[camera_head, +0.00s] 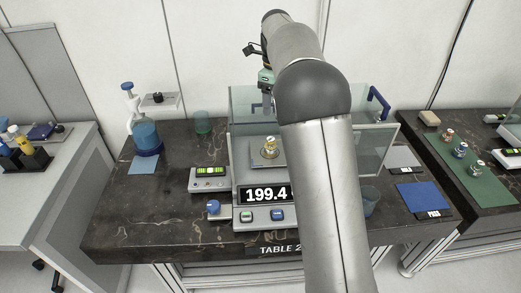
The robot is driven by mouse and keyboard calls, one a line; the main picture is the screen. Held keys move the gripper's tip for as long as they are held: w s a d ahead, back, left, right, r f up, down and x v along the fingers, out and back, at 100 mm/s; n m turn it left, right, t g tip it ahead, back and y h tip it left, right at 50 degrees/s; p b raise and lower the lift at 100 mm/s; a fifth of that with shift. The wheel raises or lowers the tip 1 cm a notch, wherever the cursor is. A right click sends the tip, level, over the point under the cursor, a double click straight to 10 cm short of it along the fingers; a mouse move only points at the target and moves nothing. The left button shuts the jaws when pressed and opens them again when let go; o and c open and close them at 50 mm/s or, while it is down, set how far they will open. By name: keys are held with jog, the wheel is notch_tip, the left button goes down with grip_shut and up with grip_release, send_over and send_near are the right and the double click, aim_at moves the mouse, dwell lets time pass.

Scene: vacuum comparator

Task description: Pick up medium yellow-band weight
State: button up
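A gold-coloured weight (270,146) stands on the pan of the balance (264,217), inside the glass draft shield (245,102). The balance display reads 199.4. Several more small metal weights (460,150) stand on a green mat (497,189) at the right; their coloured bands are too small to tell apart surely. My gripper (267,103) is at the far end of my arm, above and behind the weight on the pan and apart from it. Its fingertips are small and partly lost behind the glass, so its opening is unclear.
A blue mat (421,196) lies to the right. The dark table's (125,215) front left is clear. My arm hides part of the shield.

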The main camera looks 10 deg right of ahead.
aim_at(271, 139)
notch_tip(271, 139, down, 11)
jog(key=shift+a+f+p, duration=0.2)
jog(key=shift+f+p, duration=0.5)
jog(key=shift+f, duration=2.4)
jog(key=shift+w, duration=0.1)
jog(key=c, duration=1.3)
jog(key=shift+r, duration=0.1)
